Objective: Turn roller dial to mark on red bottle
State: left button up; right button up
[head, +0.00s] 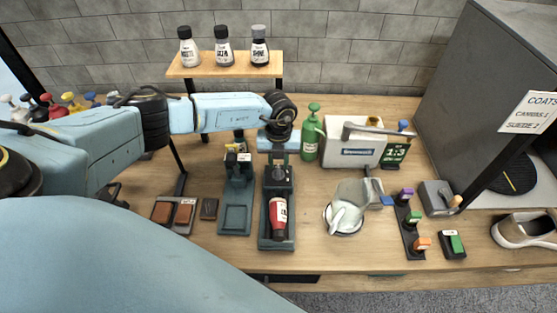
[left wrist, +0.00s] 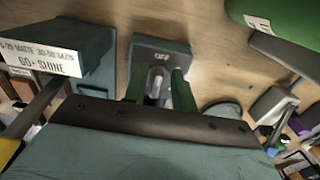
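The red bottle (head: 278,218), with a white label and a dark end, lies in the dark roller tray (head: 262,238) in the head view. Its mark is too small to read. My left gripper (head: 279,158) is over the far end of the roller, pointing down. In the left wrist view its two green fingers (left wrist: 160,88) stand on either side of the pale grey dial (left wrist: 157,82), below a plate marked OFF (left wrist: 163,57). The fingers look apart, with the dial between them; contact is unclear. My right gripper is not in view.
A dark green stand (head: 236,215) is left of the roller, and a green bottle (head: 310,135) is behind it to the right. A pale cup-like object (head: 347,208) is to the right. Three bottles (head: 222,45) stand on the shelf.

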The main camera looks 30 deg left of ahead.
aim_at(284, 176)
pick_arm(q)
grip_shut()
